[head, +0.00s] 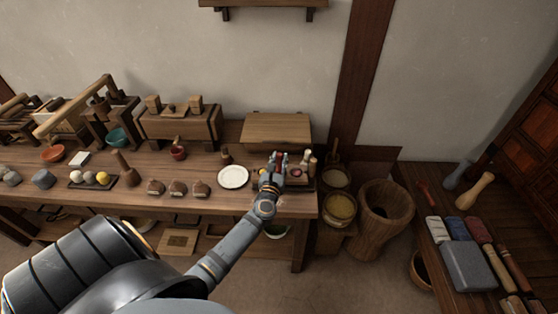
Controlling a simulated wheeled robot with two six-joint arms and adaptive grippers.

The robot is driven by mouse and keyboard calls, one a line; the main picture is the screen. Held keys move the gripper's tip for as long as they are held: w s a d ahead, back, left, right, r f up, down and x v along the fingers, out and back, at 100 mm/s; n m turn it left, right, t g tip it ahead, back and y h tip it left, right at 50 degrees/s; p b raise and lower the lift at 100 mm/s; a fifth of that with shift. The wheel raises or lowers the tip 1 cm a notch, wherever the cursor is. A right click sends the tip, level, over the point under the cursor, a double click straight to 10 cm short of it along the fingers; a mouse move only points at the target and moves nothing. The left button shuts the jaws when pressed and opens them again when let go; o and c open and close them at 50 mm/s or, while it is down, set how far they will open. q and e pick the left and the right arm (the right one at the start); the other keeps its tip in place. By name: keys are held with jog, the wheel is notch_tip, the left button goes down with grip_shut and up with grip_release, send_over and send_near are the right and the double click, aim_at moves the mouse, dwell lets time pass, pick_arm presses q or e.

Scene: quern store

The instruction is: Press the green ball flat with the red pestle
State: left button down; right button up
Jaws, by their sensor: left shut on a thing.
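My left gripper (276,163) is over the right end of the long wooden table. It is shut on a small red thing, mostly hidden by the fingers; I cannot tell if it is the red pestle. A small reddish round thing (297,172) shows just right of the gripper. Small upright pieces (311,165) stand beside it. I cannot make out a green ball; the gripper and arm cover part of this area. My right gripper is not in view.
A white plate (233,177) lies left of the gripper. A wooden board (275,128) is behind the gripper. Tubs and a large wooden mortar (382,222) stand past the table's right edge.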

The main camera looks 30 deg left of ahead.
pick_arm(q)
notch_tip(320, 180, up, 7)
jog(key=p, duration=0.6)
jog(key=shift+r+p, duration=0.2)
jog(key=shift+p, duration=0.15)
jog(key=shift+d, duration=0.1)
jog(key=s+d+r+m+h, duration=0.2)
jog(key=s+d+h, duration=0.1)
jog(key=d, duration=0.6)
jog(key=s+d+r+m+t+h, duration=0.1)
jog(key=s+d+m+h, duration=0.1)
jog(key=d, duration=0.6)
jog(key=shift+s+d+r+m+h, duration=0.3)
jog(key=shift+s+d+r+h, duration=0.1)
jog(key=shift+s+h, duration=0.5)
